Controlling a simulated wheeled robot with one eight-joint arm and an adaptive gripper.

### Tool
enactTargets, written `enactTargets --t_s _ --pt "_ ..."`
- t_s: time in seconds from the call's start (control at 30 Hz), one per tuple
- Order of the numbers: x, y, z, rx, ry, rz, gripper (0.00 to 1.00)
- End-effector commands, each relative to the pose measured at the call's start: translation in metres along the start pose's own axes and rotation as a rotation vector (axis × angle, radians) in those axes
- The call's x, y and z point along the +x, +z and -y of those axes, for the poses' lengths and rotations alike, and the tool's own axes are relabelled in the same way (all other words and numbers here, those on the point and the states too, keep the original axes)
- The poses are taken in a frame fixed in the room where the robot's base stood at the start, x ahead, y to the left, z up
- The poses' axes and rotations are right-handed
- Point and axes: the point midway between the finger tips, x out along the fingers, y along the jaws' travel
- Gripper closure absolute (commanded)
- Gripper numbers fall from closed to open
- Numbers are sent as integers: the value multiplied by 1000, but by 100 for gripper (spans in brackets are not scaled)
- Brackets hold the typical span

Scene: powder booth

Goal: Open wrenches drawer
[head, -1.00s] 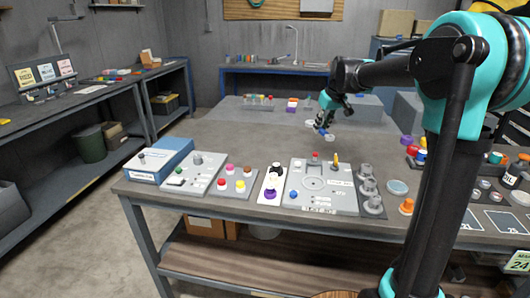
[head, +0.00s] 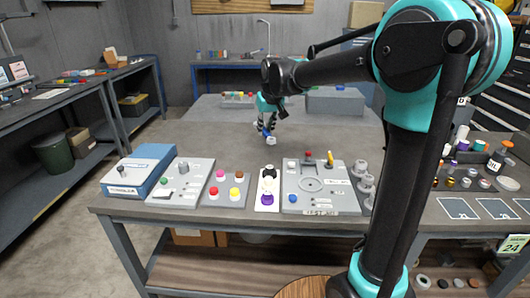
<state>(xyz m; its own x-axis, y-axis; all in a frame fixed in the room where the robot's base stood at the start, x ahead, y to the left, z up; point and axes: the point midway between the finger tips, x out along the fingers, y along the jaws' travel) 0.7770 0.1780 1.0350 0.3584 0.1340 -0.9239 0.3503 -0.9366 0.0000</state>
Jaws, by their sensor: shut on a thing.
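A dark drawer cabinet (head: 503,95) stands at the back right, partly cut off by the picture edge and partly behind my arm. Its drawer fronts look shut. They carry small pale labels, too small to read, so I cannot tell which drawer is for wrenches. My gripper (head: 268,137) is over the middle of the workbench, far to the left of the cabinet. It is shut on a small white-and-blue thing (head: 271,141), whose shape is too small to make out.
Control panels with knobs and buttons line the front edge of the workbench (head: 240,212). A blue box (head: 138,172) is at their left. Bottles, including a black one (head: 497,158), and small jars crowd the right side. Clear bench surface lies around my gripper.

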Motion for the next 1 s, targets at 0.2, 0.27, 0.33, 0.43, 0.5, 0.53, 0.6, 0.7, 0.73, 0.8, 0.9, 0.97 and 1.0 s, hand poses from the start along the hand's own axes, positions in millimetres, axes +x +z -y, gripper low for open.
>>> enactTargets --t_s 0.2,0.27,0.33,0.43,0.5,0.53,0.6,0.7,0.73,0.8,0.9,0.97,1.0 --pt "43 18 0 0 0 0 100" --pt "50 20 0 0 0 0 100" --pt "55 22 0 0 0 0 100" --pt "61 25 0 0 0 0 100" --pt "70 28 0 0 0 0 100" --pt "74 30 0 0 0 0 100" --pt "83 33 0 0 0 0 100" --pt "91 37 0 0 0 0 100" --pt "92 38 0 -1 0 0 100" --pt "94 38 0 -1 0 0 100" --pt "93 38 0 -1 0 0 100" --pt "93 38 0 -1 0 0 100" --pt "93 38 0 -1 0 0 100"
